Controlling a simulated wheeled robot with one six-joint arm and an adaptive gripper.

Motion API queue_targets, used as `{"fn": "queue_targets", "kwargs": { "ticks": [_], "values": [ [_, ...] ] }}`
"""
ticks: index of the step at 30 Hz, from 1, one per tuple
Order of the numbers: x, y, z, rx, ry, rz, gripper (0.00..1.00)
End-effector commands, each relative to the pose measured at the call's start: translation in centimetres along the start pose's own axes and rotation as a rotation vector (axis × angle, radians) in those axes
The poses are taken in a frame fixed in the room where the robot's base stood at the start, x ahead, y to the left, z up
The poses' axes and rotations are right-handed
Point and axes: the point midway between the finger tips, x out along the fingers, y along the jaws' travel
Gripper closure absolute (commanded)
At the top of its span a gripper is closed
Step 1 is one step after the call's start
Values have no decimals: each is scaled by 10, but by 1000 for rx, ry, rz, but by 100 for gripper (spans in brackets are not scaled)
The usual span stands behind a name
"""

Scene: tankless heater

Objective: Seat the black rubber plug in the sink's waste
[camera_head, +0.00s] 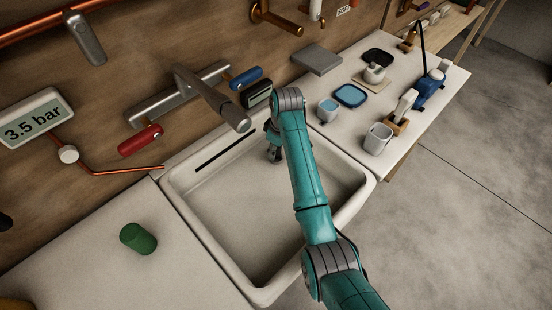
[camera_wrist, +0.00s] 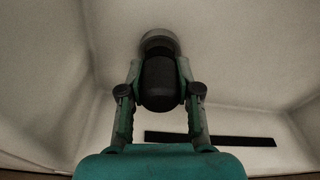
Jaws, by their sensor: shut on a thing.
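My gripper (camera_wrist: 160,88) is shut on the black rubber plug (camera_wrist: 160,82), which shows between the two fingers in the wrist view. The sink's waste (camera_wrist: 159,37), a round grey metal ring, is just beyond the plug and partly covered by it. I cannot tell whether the plug touches the waste or is still above it. In the head view my gripper (camera_head: 274,153) reaches down inside the white sink (camera_head: 215,232), near its back wall. The plug and the waste are hidden in that view.
A dark slot (camera_head: 225,150) runs along the sink's back wall. A metal tap (camera_head: 212,97) hangs over the sink's back edge, left of my arm. Cups and a blue dish (camera_head: 350,95) stand on the right counter.

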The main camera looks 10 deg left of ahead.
Motion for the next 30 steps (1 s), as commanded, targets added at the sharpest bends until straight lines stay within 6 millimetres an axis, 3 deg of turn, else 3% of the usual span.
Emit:
{"fn": "queue_targets", "kwargs": {
  "ticks": [30],
  "values": [
    [10,0,2,0,0,0,100]
  ]
}}
